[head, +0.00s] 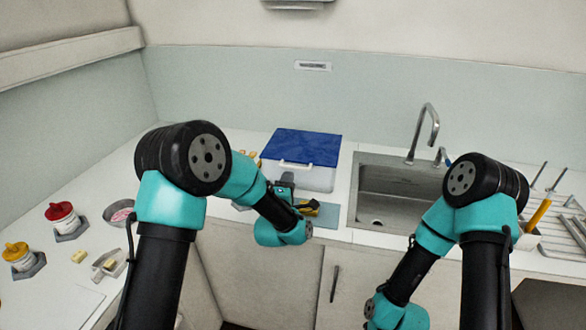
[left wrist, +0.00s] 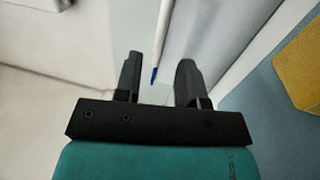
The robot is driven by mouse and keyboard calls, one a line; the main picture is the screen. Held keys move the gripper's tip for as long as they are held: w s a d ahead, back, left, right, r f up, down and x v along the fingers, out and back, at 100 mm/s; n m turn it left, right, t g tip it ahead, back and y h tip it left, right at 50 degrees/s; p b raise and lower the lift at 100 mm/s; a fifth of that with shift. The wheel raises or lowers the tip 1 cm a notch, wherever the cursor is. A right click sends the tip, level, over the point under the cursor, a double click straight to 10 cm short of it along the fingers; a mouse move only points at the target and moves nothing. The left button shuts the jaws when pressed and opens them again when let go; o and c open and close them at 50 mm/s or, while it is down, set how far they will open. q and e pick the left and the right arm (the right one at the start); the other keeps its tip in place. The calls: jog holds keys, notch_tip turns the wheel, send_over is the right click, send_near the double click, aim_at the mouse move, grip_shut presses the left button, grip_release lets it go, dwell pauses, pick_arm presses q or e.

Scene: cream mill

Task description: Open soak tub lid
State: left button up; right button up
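The soak tub (head: 318,178) is a pale box at the back of the counter, left of the sink. Its blue lid (head: 305,146) lies flat over it, with a white handle bar (head: 297,164) along the front edge. My left gripper (head: 285,188) is in front of the tub, partly hidden by its own wrist. In the left wrist view its fingers (left wrist: 157,82) are apart. A thin white bar with a blue tip (left wrist: 163,40) shows between them; I cannot tell whether it touches a finger. My right gripper is out of view; only its arm shows.
The sink (head: 398,190) with its tap (head: 427,125) is to the right of the tub. A yellow block (left wrist: 302,68) lies on a blue mat (left wrist: 262,118) near the left gripper. Red-lidded (head: 61,213) and yellow-lidded (head: 18,254) jars stand on the left counter.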

aim_at(293, 167)
pick_arm(q)
jog(key=x, duration=0.6)
jog(key=shift+w+d+r, duration=0.1)
jog(key=shift+w+r, duration=0.05)
jog(key=shift+w, duration=0.15)
jog(key=shift+c, duration=0.2)
grip_shut()
